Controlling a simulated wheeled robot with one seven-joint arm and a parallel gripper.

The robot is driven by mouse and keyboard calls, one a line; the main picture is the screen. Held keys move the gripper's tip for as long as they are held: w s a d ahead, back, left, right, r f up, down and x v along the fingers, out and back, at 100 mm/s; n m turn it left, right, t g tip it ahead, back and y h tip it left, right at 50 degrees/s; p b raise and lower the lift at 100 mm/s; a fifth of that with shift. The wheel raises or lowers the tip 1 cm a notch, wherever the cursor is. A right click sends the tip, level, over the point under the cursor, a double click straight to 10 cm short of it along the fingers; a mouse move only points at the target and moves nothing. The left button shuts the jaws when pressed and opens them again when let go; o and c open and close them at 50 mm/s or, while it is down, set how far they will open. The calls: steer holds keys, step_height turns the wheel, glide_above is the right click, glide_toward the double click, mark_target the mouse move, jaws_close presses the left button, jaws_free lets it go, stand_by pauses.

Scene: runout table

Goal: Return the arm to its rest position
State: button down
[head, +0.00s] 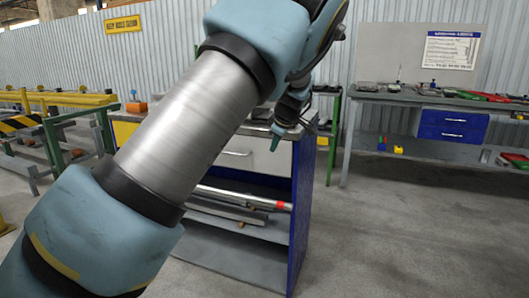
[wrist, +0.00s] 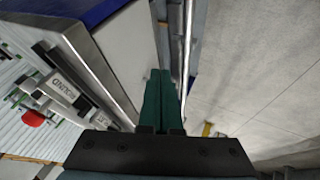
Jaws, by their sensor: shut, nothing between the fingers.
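My arm (head: 185,120) reaches from the lower left across the head view, up and to the right. My gripper (head: 275,142) shows small at its far end, in front of the upper part of a blue and grey cabinet (head: 303,190). In the wrist view my gripper (wrist: 160,75) has its two green fingers side by side, shut and empty. The fingers lie over the cabinet front (wrist: 131,50) in the picture; I cannot tell how far they are from it.
The cabinet's open shelf holds metal bars, one with a red band (head: 275,205). A workbench (head: 405,97) with blue drawers (head: 453,126) stands at right. Yellow rails and a green-legged frame (head: 75,150) stand at left. The concrete floor (head: 400,240) at front right is clear.

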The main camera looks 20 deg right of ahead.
steer(key=shift+s+a+r, duration=0.1)
steer(key=shift+r, duration=0.05)
steer(key=a+m+g+y+p, duration=0.1)
steer(key=a+m+g+p, duration=0.3)
steer(key=a, duration=2)
steer(key=s+a+r+m+g+p, duration=0.1)
steer(key=s+a+r+m+p, duration=0.1)
steer(key=s+a, duration=0.7)
steer(key=s+a+r+m+p, duration=0.2)
steer(key=s+a+p, duration=0.3)
steer(key=s+a, duration=0.5)
steer(key=shift+s+a+r+m+g, duration=0.25)
steer(key=shift+a+r+g, duration=0.2)
steer(key=shift+a, duration=0.65)
steer(key=shift+w, duration=0.1)
